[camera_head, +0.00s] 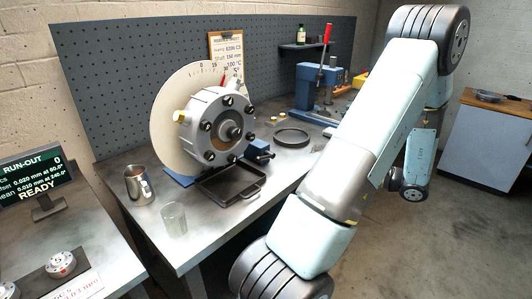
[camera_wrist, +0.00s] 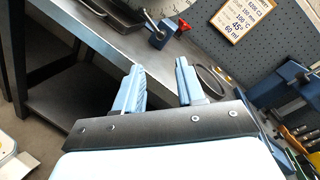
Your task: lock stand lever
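The rotor stand carries a pale grey bolted hub (camera_head: 215,128) in front of a large white graduated disc (camera_head: 168,115). At its lower right sits a small blue block with a dark lever (camera_head: 260,151). In the wrist view this blue block (camera_wrist: 159,37) shows near the top, with a black-tipped lever and a red part (camera_wrist: 184,24) beside it. My gripper (camera_wrist: 157,82) has its two light-blue fingers apart, with nothing between them. The fingers appear short of the block, not touching it. In the head view my gripper is not visible; my arm fills the right side.
A black tray (camera_head: 232,184) lies below the hub; a dark ring (camera_head: 292,137) lies to its right. A metal mug (camera_head: 138,185) and a glass (camera_head: 174,220) stand at the front left. A blue press with a red-handled lever (camera_head: 327,34) stands at the back.

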